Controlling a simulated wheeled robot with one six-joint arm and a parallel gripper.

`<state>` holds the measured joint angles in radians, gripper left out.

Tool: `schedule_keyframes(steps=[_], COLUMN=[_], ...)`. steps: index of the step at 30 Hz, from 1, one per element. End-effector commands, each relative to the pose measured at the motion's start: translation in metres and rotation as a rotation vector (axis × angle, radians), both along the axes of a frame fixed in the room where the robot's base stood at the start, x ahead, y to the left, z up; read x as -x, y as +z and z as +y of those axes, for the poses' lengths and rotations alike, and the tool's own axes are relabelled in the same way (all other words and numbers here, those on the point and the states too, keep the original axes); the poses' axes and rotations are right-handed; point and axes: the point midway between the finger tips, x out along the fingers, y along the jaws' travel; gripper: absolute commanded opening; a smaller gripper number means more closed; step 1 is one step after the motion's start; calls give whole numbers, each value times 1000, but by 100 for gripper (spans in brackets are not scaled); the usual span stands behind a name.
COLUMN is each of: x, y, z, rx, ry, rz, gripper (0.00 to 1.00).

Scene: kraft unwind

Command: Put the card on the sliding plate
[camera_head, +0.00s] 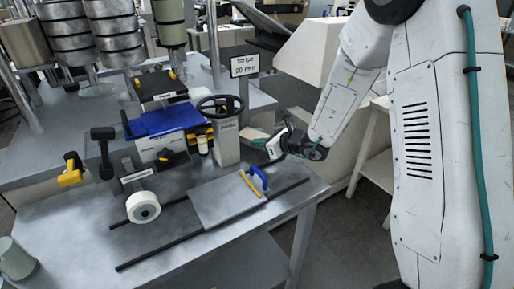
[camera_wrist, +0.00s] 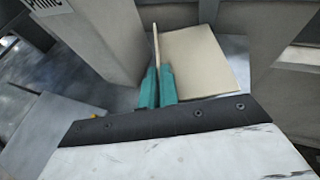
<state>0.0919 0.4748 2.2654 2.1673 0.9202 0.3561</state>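In the wrist view, my gripper (camera_wrist: 158,80) has its two teal fingers close together on a thin tan card (camera_wrist: 156,45), seen nearly edge-on and standing up from between the fingertips. A wider tan sheet or stack (camera_wrist: 208,62) lies just beyond it. In the head view, my gripper (camera_head: 266,143) is at the right of the grey post, behind the sliding plate; the held card is too small to make out there. The sliding plate (camera_head: 222,203) is a flat grey sheet across two dark rails, with a blue handle and a yellow bar at its right end. Its visible top is bare.
A grey post with a black handwheel (camera_head: 220,106) stands left of my gripper. A white roll (camera_head: 143,207), a blue unit (camera_head: 168,121) and yellow-tipped tools are farther left. A sign (camera_head: 244,66) stands behind. The front of the table is clear around the rails.

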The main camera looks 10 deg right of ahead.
Motion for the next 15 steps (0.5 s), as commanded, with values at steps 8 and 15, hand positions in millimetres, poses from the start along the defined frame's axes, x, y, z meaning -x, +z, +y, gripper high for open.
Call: schedule_keyframes(steps=[8, 15], x=[0, 0], y=[-32, -35], z=[1, 3], rx=[0, 0], ry=[0, 2], rz=[4, 0], gripper=[0, 0])
